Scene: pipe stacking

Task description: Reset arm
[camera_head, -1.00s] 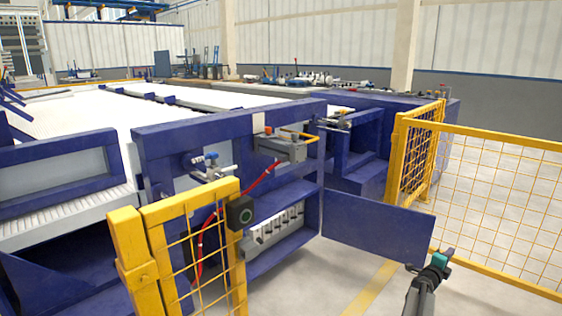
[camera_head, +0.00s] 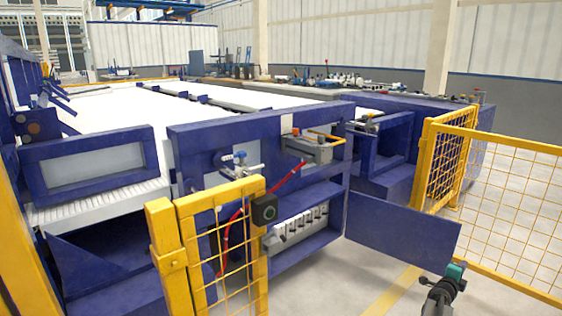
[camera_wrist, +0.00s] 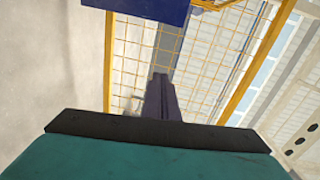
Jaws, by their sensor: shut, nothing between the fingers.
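My gripper shows at the bottom right in the head view, with a dark end and a teal part (camera_head: 454,272) on it. It stands in front of the blue cabinet door and holds nothing that I can see. In the wrist view, a wide teal and black part of my gripper (camera_wrist: 160,130) fills the bottom.
An open blue door (camera_head: 403,232) sticks out from the blue machine (camera_head: 250,130). A yellow mesh gate (camera_head: 220,240) stands in front left. A yellow mesh fence (camera_head: 500,200) stands on the right. Pale floor (camera_head: 330,275) lies between them.

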